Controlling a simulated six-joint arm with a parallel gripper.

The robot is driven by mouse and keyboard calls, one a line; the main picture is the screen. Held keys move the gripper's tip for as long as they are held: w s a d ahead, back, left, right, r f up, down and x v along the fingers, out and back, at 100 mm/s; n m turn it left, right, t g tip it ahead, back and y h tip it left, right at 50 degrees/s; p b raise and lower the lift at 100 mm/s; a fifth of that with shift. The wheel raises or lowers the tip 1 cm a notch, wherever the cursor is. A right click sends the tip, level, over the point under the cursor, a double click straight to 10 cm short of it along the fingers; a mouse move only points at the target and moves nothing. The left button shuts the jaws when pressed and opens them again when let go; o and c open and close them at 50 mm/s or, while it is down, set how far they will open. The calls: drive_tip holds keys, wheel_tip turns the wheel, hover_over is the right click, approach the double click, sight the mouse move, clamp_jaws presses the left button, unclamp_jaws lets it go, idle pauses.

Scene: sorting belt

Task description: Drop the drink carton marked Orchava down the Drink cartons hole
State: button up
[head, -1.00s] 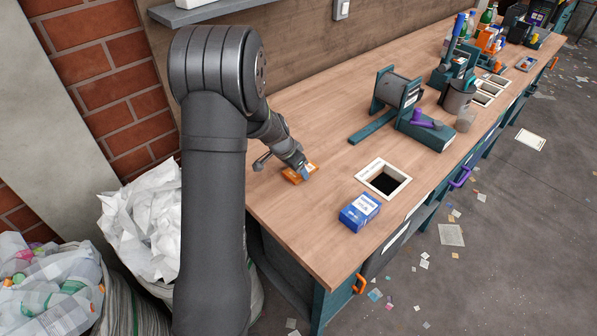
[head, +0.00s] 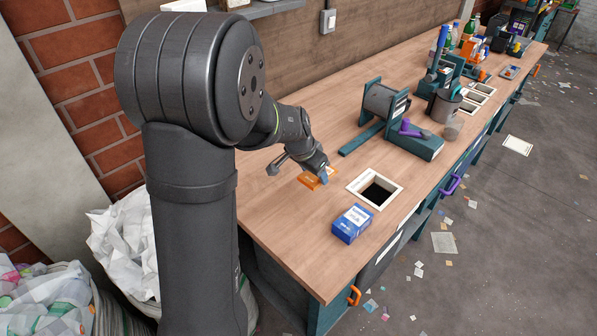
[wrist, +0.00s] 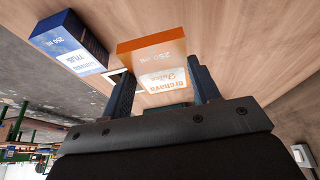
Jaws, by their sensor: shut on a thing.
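The orange drink carton (wrist: 155,52) fills the middle of the wrist view, with the name Orchava on its white panel. My gripper (head: 320,172) is shut on it, one finger on each side. In the head view the carton (head: 311,181) lies flat in the fingers, over the bench to the left of the hole. I cannot tell its height above the bench. The hole nearest it has a white rim (head: 391,178) and a dark, open middle. Lettering on this rim is too small to read.
A blue carton (head: 351,224) stands on the bench just in front of the hole; it also shows in the wrist view (wrist: 68,42). A teal device with a purple handle (head: 410,129) stands behind the hole. More holes and bottles are farther along the bench.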

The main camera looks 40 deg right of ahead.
drive_tip(key=s+d, duration=0.1)
drive_tip(key=s+d+r, duration=0.1)
drive_tip(key=shift+s+d+r, duration=0.1)
drive_tip(key=shift+s+r, duration=0.05)
drive_tip(key=shift+s, duration=0.15)
drive_tip(key=s+d+y, duration=0.2)
drive_tip(key=s+d, duration=0.2)
drive_tip(key=d, duration=0.3)
drive_tip(key=s+d+y, duration=0.2)
drive_tip(key=s+d, duration=0.3)
drive_tip(key=d, duration=0.3)
wheel_tip(320, 180, down, 7)
drive_tip(key=shift+w, duration=0.15)
drive_tip(key=o, duration=1)
drive_tip(key=r, duration=0.5)
drive_tip(key=a+r, duration=0.1)
drive_tip(key=r, duration=1.1)
drive_tip(key=shift+a+r, duration=0.15)
drive_tip(key=shift+a, duration=0.2)
